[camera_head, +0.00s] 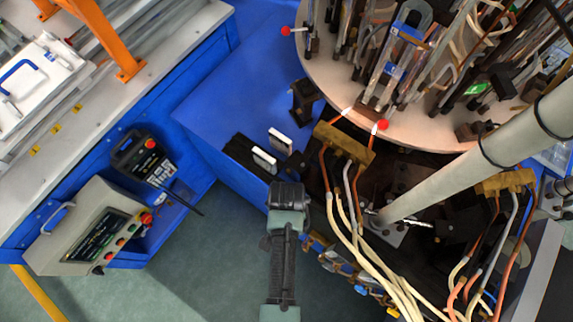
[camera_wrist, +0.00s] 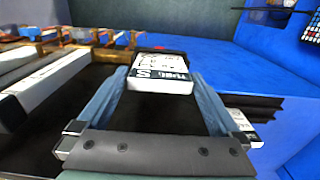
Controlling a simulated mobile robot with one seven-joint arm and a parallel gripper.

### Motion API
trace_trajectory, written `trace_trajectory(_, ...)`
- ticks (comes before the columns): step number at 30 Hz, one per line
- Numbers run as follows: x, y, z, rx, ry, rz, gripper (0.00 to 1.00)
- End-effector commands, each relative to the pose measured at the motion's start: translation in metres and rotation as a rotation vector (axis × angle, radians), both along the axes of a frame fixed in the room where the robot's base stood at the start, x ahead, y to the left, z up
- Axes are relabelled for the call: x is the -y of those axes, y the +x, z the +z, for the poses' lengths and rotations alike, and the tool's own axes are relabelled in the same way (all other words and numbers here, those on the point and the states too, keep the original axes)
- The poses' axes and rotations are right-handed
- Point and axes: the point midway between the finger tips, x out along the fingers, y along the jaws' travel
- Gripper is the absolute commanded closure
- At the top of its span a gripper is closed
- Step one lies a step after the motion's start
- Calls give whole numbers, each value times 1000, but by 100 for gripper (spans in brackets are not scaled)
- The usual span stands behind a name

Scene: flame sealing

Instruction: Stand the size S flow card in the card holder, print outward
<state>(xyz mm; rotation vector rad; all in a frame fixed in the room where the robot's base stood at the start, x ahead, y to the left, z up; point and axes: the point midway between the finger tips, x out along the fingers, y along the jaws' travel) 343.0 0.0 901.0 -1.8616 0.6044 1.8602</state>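The size S flow card (camera_wrist: 160,76) is a white block with black print reading "S" and "FLOW", upside down in the wrist view. It sits between the two blue-grey fingers of my gripper (camera_wrist: 161,84), touching both sides as far as I can see. My gripper (camera_head: 288,197) shows from above in the head view, where its fingertips and this card are hidden. A black stepped rack (camera_head: 240,150) lies just up and left of it. Two other white cards (camera_head: 265,160) (camera_head: 282,138) stand beside the rack. I cannot tell for sure which black part is the card holder.
A round turntable (camera_head: 430,125) with glass tubes and hoses fills the upper right. Brass clamps (camera_head: 343,142) with cables stand close on my gripper's right. A black handheld device (camera_head: 145,158) and a control box (camera_head: 95,228) are at left. Blue table surface (camera_head: 235,95) is free behind the rack.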

Motion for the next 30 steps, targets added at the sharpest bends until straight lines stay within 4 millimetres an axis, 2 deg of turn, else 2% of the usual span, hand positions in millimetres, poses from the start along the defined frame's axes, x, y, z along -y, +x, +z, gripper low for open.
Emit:
trace_trajectory(5,0,0,1,0,0,0,0)
trace_trajectory(10,0,1,12,3,0,0,0)
trace_trajectory(24,0,1,98,4,-1,1,0)
trace_trajectory(30,0,1,120,4,-1,2,0)
